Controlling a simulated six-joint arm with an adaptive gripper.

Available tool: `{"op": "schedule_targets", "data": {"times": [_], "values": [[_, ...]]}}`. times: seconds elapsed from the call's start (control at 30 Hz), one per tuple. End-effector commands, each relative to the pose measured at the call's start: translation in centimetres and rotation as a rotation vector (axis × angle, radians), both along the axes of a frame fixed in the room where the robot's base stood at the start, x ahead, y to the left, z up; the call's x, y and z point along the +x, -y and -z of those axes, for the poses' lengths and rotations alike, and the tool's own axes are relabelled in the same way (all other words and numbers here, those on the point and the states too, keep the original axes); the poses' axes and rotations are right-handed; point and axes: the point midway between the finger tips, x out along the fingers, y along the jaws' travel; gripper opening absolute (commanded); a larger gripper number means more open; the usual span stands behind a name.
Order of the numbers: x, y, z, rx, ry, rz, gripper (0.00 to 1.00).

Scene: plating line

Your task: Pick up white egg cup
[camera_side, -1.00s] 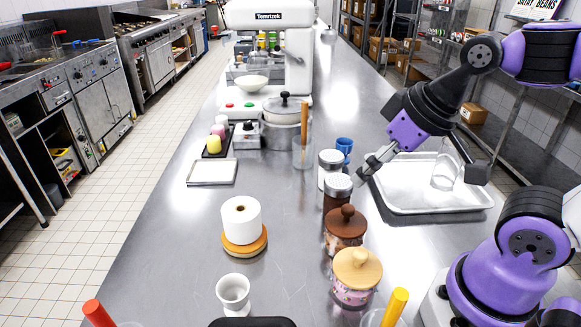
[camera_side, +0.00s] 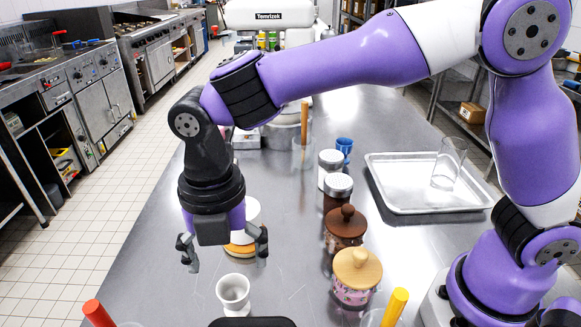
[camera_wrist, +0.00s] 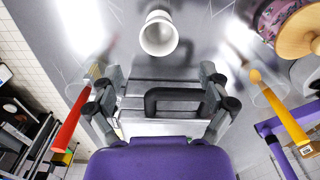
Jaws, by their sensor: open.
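The white egg cup (camera_side: 234,293) stands upright on the steel counter near the front in the side view. In the wrist view, the egg cup (camera_wrist: 158,34) shows at the top, a little left of centre, beyond my fingertips. My gripper (camera_side: 226,258) points down with its fingers spread and nothing between them. It is above the counter, appearing just above the egg cup in the picture, and not touching it. My gripper's fingers (camera_wrist: 160,80) also show open in the wrist view.
A white roll (camera_side: 254,215) on a wooden disc is partly hidden behind my gripper. Jars with a brown lid (camera_side: 346,222) and a pale wooden lid (camera_side: 357,268) stand to the right. Red (camera_side: 97,313) and yellow (camera_side: 395,307) handles rise at the front edge. A tray (camera_side: 400,205) holds a glass (camera_side: 449,165).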

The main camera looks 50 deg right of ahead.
Motion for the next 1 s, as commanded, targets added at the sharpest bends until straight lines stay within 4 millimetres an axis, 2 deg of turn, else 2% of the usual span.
{"op": "schedule_targets", "data": {"times": [0.1,0.27,0.53,0.83,0.87,0.9,0.97,1.0], "values": [[0.0,0.1,1.8,-0.002,-0.003,0.003,0.90],[0.1,0.1,3.2,-0.001,-0.002,0.005,0.90],[0.4,0.3,7.2,-0.002,-0.003,0.006,0.90],[0.4,0.2,7.8,0.002,0.001,0.007,0.90],[0.4,0.2,7.8,0.002,0.001,0.007,0.75],[0.4,0.2,7.8,0.002,0.001,0.007,0.55],[0.4,0.2,7.8,0.002,0.001,0.007,0.25],[0.4,0.2,7.8,0.002,0.001,0.007,0.13]]}}
